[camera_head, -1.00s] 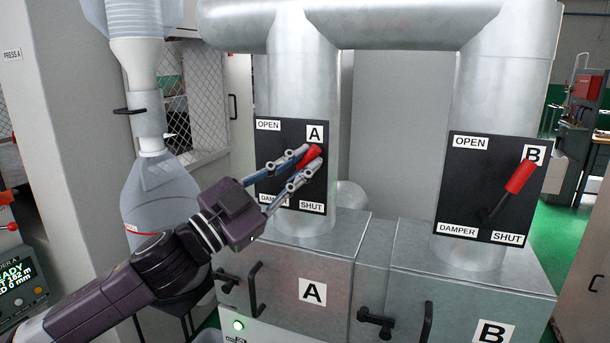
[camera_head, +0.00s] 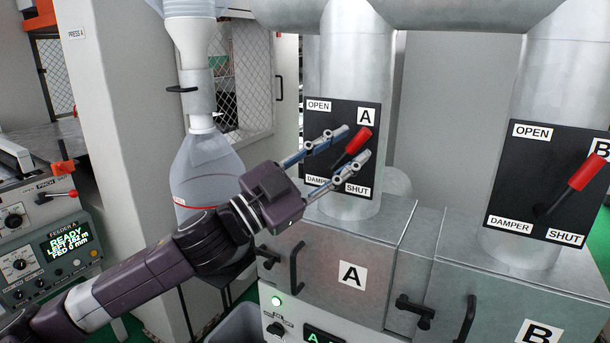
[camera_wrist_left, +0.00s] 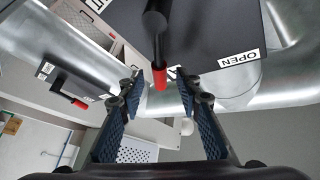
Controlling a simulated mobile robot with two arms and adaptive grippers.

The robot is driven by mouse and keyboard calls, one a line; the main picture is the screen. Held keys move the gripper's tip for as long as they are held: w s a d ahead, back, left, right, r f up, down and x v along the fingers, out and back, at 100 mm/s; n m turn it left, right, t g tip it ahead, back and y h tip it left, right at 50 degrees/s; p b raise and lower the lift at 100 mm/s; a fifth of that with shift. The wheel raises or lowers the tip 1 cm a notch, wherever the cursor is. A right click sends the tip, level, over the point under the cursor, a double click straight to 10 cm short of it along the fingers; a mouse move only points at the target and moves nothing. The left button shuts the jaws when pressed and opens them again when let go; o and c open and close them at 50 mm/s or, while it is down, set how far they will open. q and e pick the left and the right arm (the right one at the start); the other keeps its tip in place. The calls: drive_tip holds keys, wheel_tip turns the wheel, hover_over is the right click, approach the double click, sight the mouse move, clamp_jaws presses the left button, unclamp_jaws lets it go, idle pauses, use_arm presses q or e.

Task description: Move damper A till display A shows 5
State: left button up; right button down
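Damper A's lever, with its red handle (camera_head: 359,141), points up and to the right on the black plate (camera_head: 318,128) marked OPEN and SHUT. My left gripper (camera_head: 353,145) is open, its fingers on either side of the handle. In the left wrist view the red handle (camera_wrist_left: 159,78) lies between the spread fingertips (camera_wrist_left: 160,84), with a gap at both sides. Display A (camera_head: 324,337) is cut off by the bottom edge of the head view; its green reading cannot be made out. My right gripper is not in view.
Damper B's red lever (camera_head: 587,174) is on a second black plate to the right. Box A (camera_head: 320,267), with black handles, stands below the pipe. A clear bottle-shaped vessel (camera_head: 207,170) hangs left of the pipe, behind my left arm. A control panel (camera_head: 45,245) is at far left.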

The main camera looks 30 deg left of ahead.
use_arm(q)
drive_tip(key=v, duration=1)
drive_tip(key=shift+s, duration=0.25)
drive_tip(key=shift+a+f, duration=0.1)
drive_tip(key=shift+a, duration=0.05)
idle(0.6)
